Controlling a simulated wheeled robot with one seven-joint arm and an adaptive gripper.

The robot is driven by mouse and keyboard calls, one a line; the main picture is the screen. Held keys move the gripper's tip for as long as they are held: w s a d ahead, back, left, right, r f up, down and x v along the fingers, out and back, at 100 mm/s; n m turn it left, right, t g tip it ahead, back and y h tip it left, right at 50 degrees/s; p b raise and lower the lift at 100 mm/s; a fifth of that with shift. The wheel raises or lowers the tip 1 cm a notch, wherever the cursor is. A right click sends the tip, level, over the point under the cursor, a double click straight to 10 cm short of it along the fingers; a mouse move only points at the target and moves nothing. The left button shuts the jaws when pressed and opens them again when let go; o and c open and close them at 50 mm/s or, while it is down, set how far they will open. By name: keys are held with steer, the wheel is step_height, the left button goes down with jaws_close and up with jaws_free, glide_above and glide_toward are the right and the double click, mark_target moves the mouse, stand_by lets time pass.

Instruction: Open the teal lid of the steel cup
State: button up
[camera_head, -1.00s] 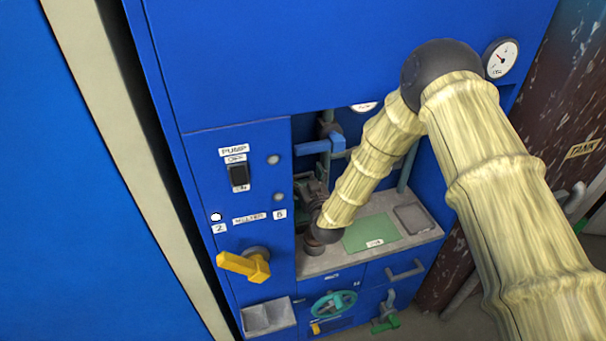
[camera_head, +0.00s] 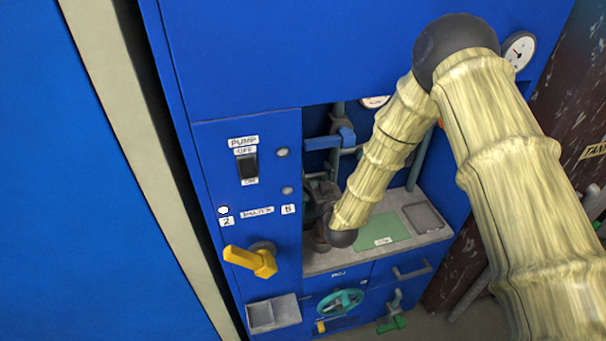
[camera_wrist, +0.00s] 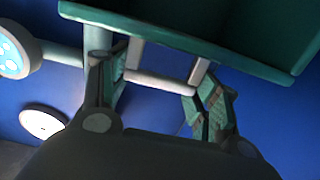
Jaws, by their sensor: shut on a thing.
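In the wrist view a dark teal panel (camera_wrist: 225,28), which looks like the lid, fills the top, with a pale grey bar handle (camera_wrist: 160,82) standing out from it. My gripper (camera_wrist: 160,98) has a finger at each end of this bar and is shut on it. In the head view my gripper (camera_head: 321,198) is inside the recess of the blue cabinet, at its left side, mostly hidden by my wrist. The steel cup cannot be made out in either view, and the lid's opening angle cannot be told.
The recess has a grey counter (camera_head: 338,260) with a green mat (camera_head: 375,234) and a grey tray (camera_head: 423,217). A blue-handled valve (camera_head: 325,142) is above my gripper. A yellow lever (camera_head: 250,260) sticks out at the left, with a teal handwheel (camera_head: 339,303) below.

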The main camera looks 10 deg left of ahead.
steer(key=shift+s+d+f, duration=0.1)
steer(key=shift+s, duration=0.1)
steer(key=o, duration=1.5)
steer(key=shift+c, duration=0.2)
steer(key=v, duration=1.2)
